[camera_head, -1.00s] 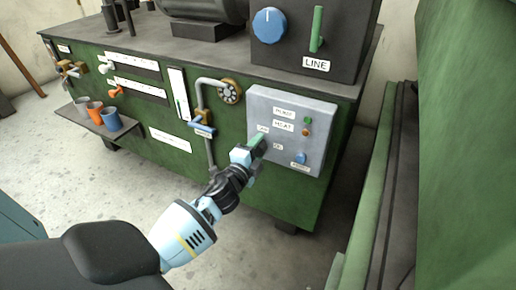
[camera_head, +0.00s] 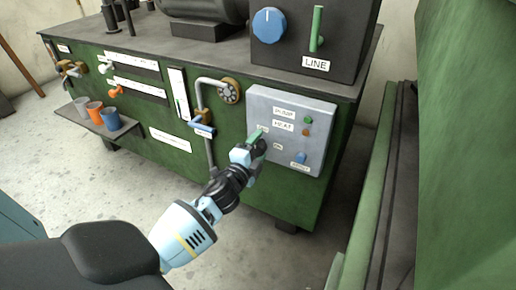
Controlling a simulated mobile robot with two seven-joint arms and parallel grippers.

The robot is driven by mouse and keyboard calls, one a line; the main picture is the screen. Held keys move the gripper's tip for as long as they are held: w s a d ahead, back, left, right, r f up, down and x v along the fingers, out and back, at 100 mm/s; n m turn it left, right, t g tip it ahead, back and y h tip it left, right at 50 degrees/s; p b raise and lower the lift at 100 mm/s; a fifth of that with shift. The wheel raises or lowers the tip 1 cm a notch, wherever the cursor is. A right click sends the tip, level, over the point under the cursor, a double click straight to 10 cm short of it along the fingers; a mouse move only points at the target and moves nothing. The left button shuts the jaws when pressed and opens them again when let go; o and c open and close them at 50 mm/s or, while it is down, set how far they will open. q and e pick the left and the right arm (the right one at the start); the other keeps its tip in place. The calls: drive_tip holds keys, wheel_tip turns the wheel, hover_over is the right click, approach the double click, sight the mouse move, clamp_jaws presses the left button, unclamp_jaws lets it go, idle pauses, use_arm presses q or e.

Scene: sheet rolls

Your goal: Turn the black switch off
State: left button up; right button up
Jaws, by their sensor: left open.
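The grey control panel (camera_head: 318,148) is on the front of the green machine, with small labels reading PUMP and HEAT. I cannot make out a black switch; the part of the panel behind my left gripper is hidden. My left gripper (camera_head: 259,141) is open at the panel's left side, beside small labels too blurred to read with certainty. My right gripper is not in view.
A green light (camera_head: 307,119), an orange light (camera_head: 306,132) and a blue button (camera_head: 301,158) are on the panel's right. A pipe with a blue-handled valve (camera_head: 203,128) is left of it. Cups stand on a shelf (camera_head: 128,127). A green wall closes the right.

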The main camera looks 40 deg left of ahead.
sight(256, 151)
use_arm(q)
drive_tip(key=shift+s+d, duration=0.2)
drive_tip(key=shift+s, duration=0.35)
drive_tip(key=p+v, duration=0.1)
drive_tip(key=v, duration=0.4)
drive_tip(key=shift+v, duration=0.85)
